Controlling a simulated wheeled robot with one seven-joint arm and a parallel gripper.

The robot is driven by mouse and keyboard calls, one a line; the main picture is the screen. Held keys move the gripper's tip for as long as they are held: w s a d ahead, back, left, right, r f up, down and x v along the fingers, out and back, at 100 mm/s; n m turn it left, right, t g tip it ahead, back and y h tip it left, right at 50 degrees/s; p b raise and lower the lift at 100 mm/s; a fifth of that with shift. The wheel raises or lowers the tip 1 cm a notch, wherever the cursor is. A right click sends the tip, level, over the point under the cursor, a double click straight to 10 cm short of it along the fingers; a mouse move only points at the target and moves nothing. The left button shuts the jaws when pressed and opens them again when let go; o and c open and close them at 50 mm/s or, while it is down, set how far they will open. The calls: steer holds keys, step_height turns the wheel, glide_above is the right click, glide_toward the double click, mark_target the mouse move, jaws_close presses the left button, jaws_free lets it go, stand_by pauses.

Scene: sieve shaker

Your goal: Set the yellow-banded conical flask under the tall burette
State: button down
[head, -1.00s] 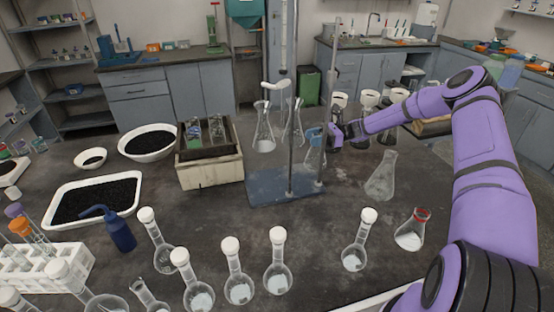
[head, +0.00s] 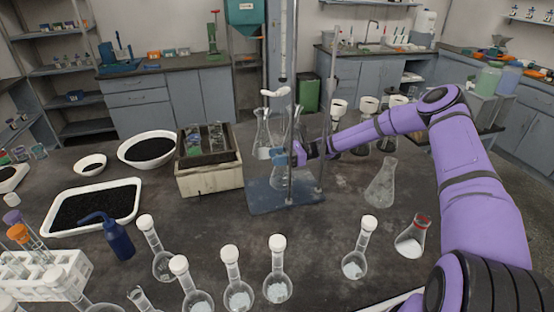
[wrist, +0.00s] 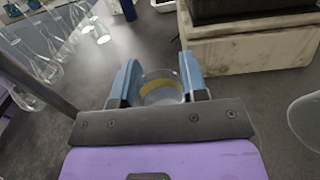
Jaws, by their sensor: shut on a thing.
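The yellow-banded conical flask (wrist: 160,86) is between the blue fingers of my gripper (wrist: 164,84) in the wrist view, with its yellow band showing. In the head view the flask (head: 279,178) is small and partly hidden by my gripper (head: 280,155) and the stand's rods. My gripper is shut on it, above the blue-grey stand base (head: 262,205). The tall burette (head: 283,45) hangs upright over this area, its lower end above the gripper. I cannot tell whether the flask touches the base.
Clear conical flasks (head: 262,130) stand just behind the stand. Another clear flask (head: 381,184) and a red-rimmed flask (head: 411,240) stand to the right. A wooden box (head: 208,178) is left of the base. Several stoppered round flasks (head: 277,285) line the front.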

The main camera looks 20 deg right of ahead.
steer(key=shift+f, duration=0.55)
steer(key=c, duration=0.7)
jaws_free()
steer(key=shift+f, duration=0.1)
steer(key=shift+o, duration=0.2)
steer(key=shift+d+r, duration=0.2)
steer(key=shift+d, duration=0.15)
steer(key=d, duration=1.1)
steer(key=shift+d, duration=0.15)
